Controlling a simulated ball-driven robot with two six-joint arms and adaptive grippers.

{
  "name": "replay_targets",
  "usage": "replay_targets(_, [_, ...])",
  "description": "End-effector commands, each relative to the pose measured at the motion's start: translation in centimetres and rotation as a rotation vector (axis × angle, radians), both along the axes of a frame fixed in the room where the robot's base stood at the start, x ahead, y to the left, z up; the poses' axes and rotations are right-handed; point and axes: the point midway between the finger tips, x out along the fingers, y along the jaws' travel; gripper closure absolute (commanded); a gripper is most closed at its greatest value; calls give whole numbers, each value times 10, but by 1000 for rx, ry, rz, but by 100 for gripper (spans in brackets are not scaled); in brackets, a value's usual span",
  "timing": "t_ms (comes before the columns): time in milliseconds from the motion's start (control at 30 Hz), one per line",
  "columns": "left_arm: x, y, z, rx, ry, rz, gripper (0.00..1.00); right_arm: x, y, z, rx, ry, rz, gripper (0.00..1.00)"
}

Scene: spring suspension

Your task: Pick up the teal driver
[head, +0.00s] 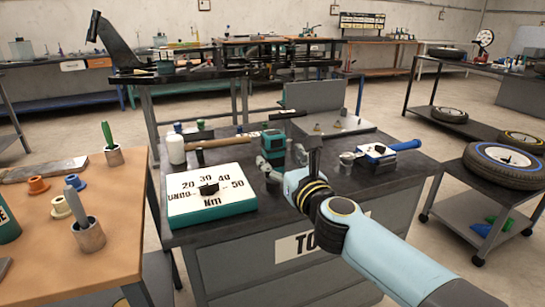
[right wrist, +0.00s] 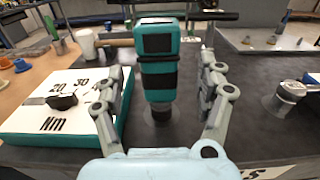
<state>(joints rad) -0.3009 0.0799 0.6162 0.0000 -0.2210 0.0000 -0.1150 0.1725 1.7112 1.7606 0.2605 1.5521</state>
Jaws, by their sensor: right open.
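The teal driver (head: 273,143) stands upright on the dark top of the tool cart, teal with black bands. In the right wrist view the driver (right wrist: 158,72) is in the middle, between the two grey fingers of my right gripper (right wrist: 166,78). The fingers are spread, with gaps visible on both sides of the driver. In the head view my right gripper (head: 284,163) is low at the near side of the driver and hides part of its lower end. My left gripper is not in view.
A white and teal torque dial box (head: 211,205) lies left of the driver. A white bottle (head: 176,149) and a wooden-handled hammer (head: 217,143) are behind it. A blue-handled tool (head: 403,145) is to the right. Dark cart top (head: 330,172) is partly free.

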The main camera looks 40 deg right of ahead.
Motion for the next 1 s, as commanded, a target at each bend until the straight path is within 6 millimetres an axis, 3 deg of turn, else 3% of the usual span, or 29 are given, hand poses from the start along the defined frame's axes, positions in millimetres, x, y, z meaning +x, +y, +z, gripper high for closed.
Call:
replay_targets(300, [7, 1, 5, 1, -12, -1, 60, 44, -9, 7, 0, -1, 0, 28])
replay_targets(600, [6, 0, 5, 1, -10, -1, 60, 48, -10, 7, -1, 0, 1, 29])
replay_targets(1000, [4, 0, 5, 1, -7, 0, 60, 48, -10, 7, -1, 0, 0, 82])
